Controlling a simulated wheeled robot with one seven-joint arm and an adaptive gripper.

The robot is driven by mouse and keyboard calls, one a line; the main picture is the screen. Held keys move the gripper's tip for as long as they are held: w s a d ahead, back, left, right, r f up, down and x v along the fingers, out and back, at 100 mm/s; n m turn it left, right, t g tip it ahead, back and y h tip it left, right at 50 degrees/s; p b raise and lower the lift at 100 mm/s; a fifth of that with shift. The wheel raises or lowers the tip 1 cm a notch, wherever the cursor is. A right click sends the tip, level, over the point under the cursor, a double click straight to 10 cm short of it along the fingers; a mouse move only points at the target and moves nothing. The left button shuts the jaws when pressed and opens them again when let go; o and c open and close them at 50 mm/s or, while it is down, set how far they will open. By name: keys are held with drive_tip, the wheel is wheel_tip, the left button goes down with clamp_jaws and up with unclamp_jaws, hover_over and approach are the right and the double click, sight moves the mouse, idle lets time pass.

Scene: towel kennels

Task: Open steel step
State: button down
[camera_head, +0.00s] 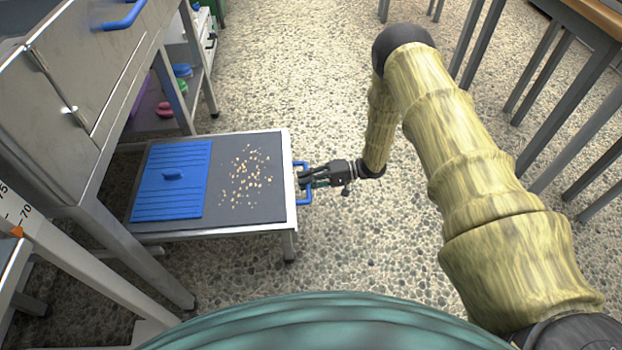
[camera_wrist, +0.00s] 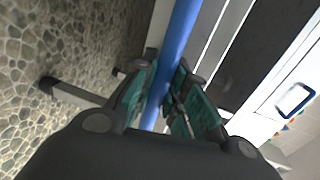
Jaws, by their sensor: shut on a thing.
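The steel step (camera_head: 250,232) is a low steel frame with a dark grey top, at the left of the head view. It stands partly out from under the steel cabinet unit. Its blue handle (camera_head: 303,168) is on the right edge. My gripper (camera_head: 306,178) is at this handle, with its fingers around the bar. In the wrist view the blue handle (camera_wrist: 178,45) runs between the two teal fingers of my gripper (camera_wrist: 167,85), which are shut on it. Part of the handle is hidden behind the fingers.
A blue ribbed panel (camera_head: 172,200) with a small knob and scattered tan bits (camera_head: 247,175) lie on the step's top. The steel cabinet (camera_head: 75,75) stands at left. Table legs (camera_head: 575,115) stand at right. Pebbled floor (camera_head: 300,75) beyond the step is clear.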

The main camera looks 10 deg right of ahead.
drive_tip(key=shift+d, duration=0.4)
drive_tip(key=c, duration=1.4)
unclamp_jaws()
drive_tip(key=shift+d, duration=0.1)
drive_tip(key=v, duration=1.1)
drive_tip(key=shift+d, duration=0.4)
